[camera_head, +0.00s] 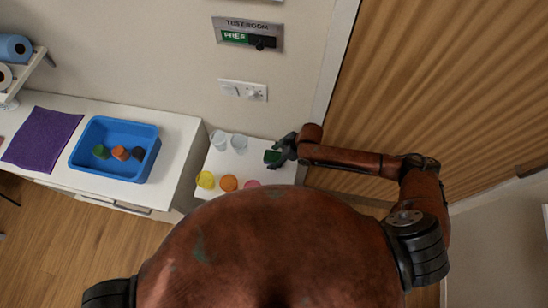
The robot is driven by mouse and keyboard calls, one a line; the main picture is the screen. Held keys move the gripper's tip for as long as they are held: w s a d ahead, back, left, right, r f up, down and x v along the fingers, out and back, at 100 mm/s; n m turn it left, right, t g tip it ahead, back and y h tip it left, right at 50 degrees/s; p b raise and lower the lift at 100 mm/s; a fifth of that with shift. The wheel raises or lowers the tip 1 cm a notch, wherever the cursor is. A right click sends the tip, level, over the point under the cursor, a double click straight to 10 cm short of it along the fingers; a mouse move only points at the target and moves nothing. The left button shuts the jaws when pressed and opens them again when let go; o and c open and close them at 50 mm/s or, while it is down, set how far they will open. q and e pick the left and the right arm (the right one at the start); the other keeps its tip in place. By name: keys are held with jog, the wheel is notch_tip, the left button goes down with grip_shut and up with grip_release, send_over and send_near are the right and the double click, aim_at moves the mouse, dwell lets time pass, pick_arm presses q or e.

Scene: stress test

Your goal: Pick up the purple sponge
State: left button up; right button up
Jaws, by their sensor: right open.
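I cannot make out a clearly purple sponge. A blue tray (83,160) on the left counter holds small blocks: a green one (101,151), an orange one (120,153) and a dark one (138,153) whose colour I cannot tell for sure. My right gripper (276,154) is open over the right part of the small white table, far to the right of the tray. A dark green object (271,157) is at its fingertips; the contact between them is too small to tell. My left gripper is not in view.
A purple mat (42,138) lies left of the tray on the white counter (175,150). The small white table (236,162) holds two clear cups (218,139) (239,142), and yellow (205,180), orange (228,183) and pink (252,184) round items. A wooden door (440,80) is at right.

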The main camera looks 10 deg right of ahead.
jog(key=shift+c, duration=0.2)
jog(key=c, duration=0.8)
jog(key=shift+o, duration=0.2)
jog(key=shift+r, duration=0.1)
jog(key=shift+r, duration=0.2)
notch_tip(320, 180, up, 2)
jog(key=shift+w+r, duration=0.1)
jog(key=shift+r, duration=0.05)
jog(key=s+a+r, duration=0.2)
jog(key=s+r, duration=0.8)
jog(key=s, duration=0.4)
jog(key=shift+o, duration=0.4)
